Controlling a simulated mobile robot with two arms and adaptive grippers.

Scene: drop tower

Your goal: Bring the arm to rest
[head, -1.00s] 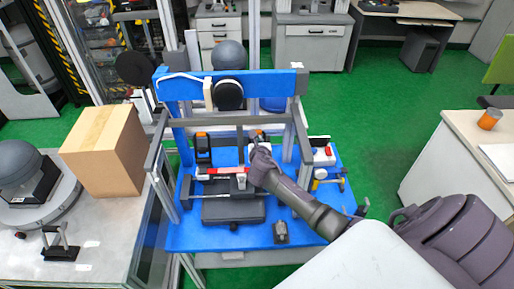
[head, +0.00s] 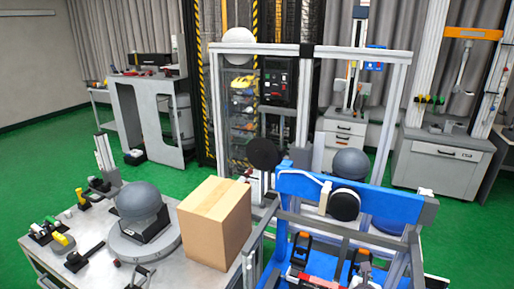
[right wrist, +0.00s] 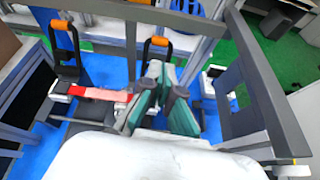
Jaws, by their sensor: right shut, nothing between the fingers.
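My right gripper (right wrist: 161,78) shows in the right wrist view, its two dark fingers with green pads shut and empty. It is over the blue drop tower base (right wrist: 104,68), close to a red and white bar (right wrist: 103,94) on its left. It does not touch the bar as far as I can tell. Part of the blue tower frame (head: 390,208) shows at the lower right of the head view. My right gripper cannot be made out in the head view, and my left gripper is in neither view.
Two orange-topped black clamps (right wrist: 65,48) stand behind the bar. A grey beam (right wrist: 262,85) runs close along the right. In the head view, a cardboard box (head: 215,225) and a grey ball on a stand (head: 140,203) sit on a side table. Green floor (head: 60,170) is open at left.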

